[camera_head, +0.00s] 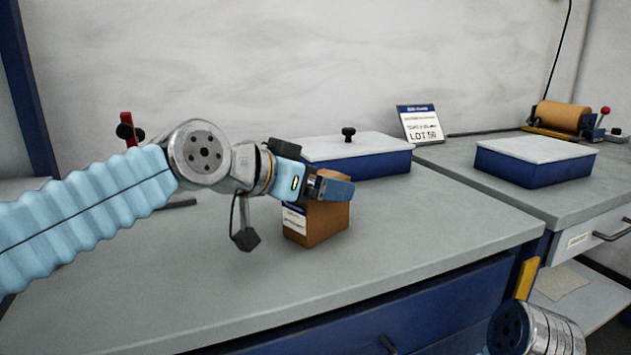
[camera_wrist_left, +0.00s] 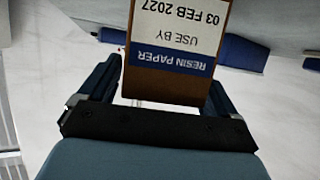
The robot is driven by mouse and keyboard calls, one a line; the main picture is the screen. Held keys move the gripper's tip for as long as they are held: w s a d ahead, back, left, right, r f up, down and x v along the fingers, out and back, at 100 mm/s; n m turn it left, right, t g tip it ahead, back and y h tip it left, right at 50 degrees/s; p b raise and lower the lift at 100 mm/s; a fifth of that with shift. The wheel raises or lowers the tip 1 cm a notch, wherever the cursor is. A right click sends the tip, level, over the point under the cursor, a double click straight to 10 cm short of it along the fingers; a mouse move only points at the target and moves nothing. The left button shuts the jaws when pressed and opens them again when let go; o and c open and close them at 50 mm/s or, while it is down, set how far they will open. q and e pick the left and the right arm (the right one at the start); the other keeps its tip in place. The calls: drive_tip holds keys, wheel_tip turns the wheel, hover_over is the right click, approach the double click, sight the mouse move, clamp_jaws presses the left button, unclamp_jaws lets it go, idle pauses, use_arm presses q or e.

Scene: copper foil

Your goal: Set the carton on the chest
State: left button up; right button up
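The carton (camera_head: 326,224) is a small brown box with a white and blue label. It stands upright on the near bench; I cannot tell whether its base touches the bench. My left gripper (camera_head: 330,187) is at its upper part. In the left wrist view the carton (camera_wrist_left: 180,85) is between the fingers, with a gap beside the left finger, so the gripper looks open around it. A blue chest with a pale lid and black knob (camera_head: 375,164) stands behind the carton. A second blue chest with a flat pale lid (camera_head: 530,170) is on the right bench.
A sign reading LOT 50 (camera_head: 421,125) leans near the wall. A brown roll on a dispenser (camera_head: 563,117) is at the back right. The near bench (camera_head: 440,225) is clear right of the carton. Part of my right arm shows at the bottom right.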

use_arm(q)
drive_tip(key=shift+r, duration=0.25)
drive_tip(key=v, duration=1.2)
